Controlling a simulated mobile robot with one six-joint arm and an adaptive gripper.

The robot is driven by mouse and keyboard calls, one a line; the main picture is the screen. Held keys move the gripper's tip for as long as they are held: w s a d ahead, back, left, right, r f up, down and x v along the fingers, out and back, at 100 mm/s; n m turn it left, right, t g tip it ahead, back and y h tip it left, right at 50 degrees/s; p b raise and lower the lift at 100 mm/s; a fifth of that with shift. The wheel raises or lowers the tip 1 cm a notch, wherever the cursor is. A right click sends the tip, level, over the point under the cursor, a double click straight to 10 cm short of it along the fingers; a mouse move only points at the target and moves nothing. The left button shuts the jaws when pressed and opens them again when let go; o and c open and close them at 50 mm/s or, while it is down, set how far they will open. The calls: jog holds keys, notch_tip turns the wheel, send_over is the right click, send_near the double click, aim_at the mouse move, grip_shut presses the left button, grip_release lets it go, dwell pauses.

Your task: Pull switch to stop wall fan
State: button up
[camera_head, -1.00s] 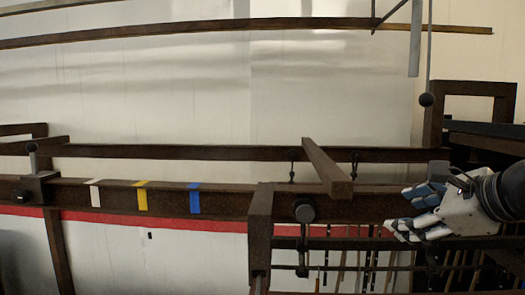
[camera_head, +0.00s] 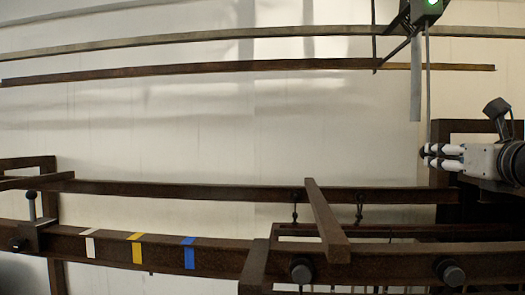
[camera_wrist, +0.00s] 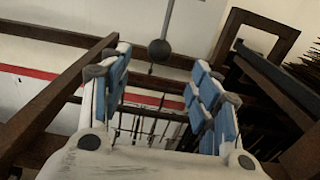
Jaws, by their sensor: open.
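A pull switch cord (camera_head: 428,95) hangs straight down below a dark box with a lit green light (camera_head: 428,8) at the top right of the head view. The dark ball (camera_head: 423,152) at its lower end is partly hidden by my fingertips in the head view. In the wrist view the ball (camera_wrist: 159,50) hangs in the gap between my fingertips or just beyond them; I cannot tell which. My gripper (camera_head: 430,156) is open, with blue-padded fingers on either side of the gap in the wrist view (camera_wrist: 162,78). I cannot make out a wall fan with certainty.
A grey vertical strip (camera_head: 415,85) hangs just left of the cord. Dark wooden rails (camera_head: 225,192) and a jutting beam (camera_head: 325,220) lie below left of my gripper. A dark frame (camera_wrist: 255,25) stands at the right in the wrist view.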

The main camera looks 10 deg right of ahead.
jog(key=p+x, duration=0.2)
jog(key=x, duration=0.6)
jog(key=shift+a, duration=0.15)
jog(key=shift+c, duration=0.3)
jog(key=c, duration=1.1)
